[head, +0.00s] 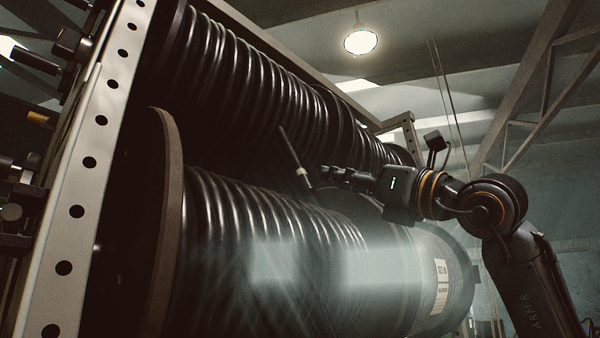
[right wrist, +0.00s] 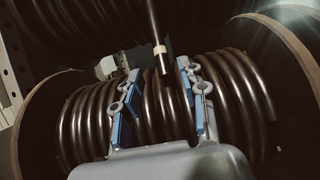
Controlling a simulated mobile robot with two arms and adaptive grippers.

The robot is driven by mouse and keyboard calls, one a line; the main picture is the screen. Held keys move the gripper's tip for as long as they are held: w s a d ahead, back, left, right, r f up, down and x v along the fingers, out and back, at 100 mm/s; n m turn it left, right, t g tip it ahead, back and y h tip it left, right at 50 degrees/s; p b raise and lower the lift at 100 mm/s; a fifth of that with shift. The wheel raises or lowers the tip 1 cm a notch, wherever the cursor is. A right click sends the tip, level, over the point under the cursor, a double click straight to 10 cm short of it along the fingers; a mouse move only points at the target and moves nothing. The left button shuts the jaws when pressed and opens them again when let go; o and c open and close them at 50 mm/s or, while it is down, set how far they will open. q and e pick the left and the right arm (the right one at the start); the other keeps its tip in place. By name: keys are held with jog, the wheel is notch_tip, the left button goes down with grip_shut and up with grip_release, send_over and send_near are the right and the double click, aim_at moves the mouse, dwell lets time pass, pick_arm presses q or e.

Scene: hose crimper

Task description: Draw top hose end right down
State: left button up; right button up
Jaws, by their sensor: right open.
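The top hose end (head: 291,150) is a black length with a pale band near its tip. It hangs down, tilted in the head view, from the coiled hose of the upper reel (head: 235,60). My right gripper (head: 324,174) is open just right of the hose's tip in the head view. In the right wrist view the hose end (right wrist: 158,30) comes down from the top, and its banded tip lies between the two blue-padded fingers of the right gripper (right wrist: 159,70). No finger visibly touches it. My left gripper is not in view.
A lower reel of black hose (head: 230,225) with a brown flange (head: 165,220) lies below the hose end, close behind the fingers. A perforated pale rack post (head: 90,162) stands at left. Open room lies to the right of the reels.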

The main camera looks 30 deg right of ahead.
aim_at(306, 174)
jog(key=p+x, duration=0.4)
jog(key=x, duration=0.6)
jog(key=shift+a, duration=0.1)
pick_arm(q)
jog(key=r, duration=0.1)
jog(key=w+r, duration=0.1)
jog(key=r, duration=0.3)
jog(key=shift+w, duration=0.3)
pick_arm(e)
jog(key=shift+w, duration=0.15)
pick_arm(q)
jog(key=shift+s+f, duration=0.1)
pick_arm(e)
jog(key=shift+f, duration=0.1)
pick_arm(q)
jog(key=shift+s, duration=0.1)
pick_arm(e)
grip_shut()
